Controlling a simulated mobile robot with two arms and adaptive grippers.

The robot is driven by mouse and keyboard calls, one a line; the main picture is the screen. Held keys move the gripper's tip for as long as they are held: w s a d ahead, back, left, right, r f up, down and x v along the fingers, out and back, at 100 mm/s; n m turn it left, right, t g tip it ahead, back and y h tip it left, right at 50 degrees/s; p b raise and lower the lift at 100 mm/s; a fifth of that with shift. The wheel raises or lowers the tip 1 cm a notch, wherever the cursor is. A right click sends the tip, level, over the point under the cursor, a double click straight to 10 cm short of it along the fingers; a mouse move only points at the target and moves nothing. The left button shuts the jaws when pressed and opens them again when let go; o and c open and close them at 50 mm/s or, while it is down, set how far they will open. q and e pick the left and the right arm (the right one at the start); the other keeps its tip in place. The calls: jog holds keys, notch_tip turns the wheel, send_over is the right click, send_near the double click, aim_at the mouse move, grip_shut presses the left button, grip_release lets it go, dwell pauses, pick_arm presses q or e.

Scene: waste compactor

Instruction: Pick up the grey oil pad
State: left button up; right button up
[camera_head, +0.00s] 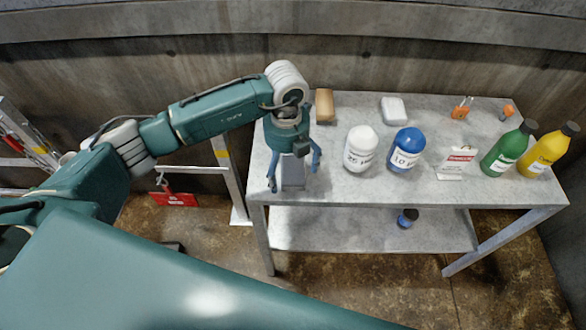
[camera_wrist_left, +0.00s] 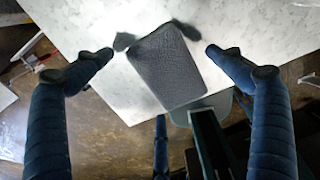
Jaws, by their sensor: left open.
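The grey oil pad (camera_wrist_left: 168,66) is a dark grey, textured flat pad in the left wrist view. It lies near the table edge, between the spread fingers. In the head view part of the pad (camera_head: 292,172) shows grey between the fingers, under the gripper. My left gripper (camera_head: 294,180) points down over the left end of the table (camera_head: 350,192). Its fingers also show in the left wrist view (camera_wrist_left: 160,62), one on each side of the pad and apart from it. The gripper is open and empty. My right gripper is not in view.
A white bottle (camera_head: 361,148) and a blue bottle (camera_head: 405,149) stand right of the gripper. A tan block (camera_head: 324,105) and a white block (camera_head: 393,110) lie behind. A sign (camera_head: 458,162), a green bottle (camera_head: 509,149) and a yellow bottle (camera_head: 548,150) stand farther right.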

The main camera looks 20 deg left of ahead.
aim_at(288, 169)
pick_arm(q)
jog(key=shift+f, duration=0.4)
jog(key=c, duration=1.2)
jog(key=shift+c, duration=0.2)
jog(key=shift+r, duration=0.1)
notch_tip(288, 169, up, 20)
jog(key=shift+b, duration=1.05)
jog(key=shift+c, duration=0.2)
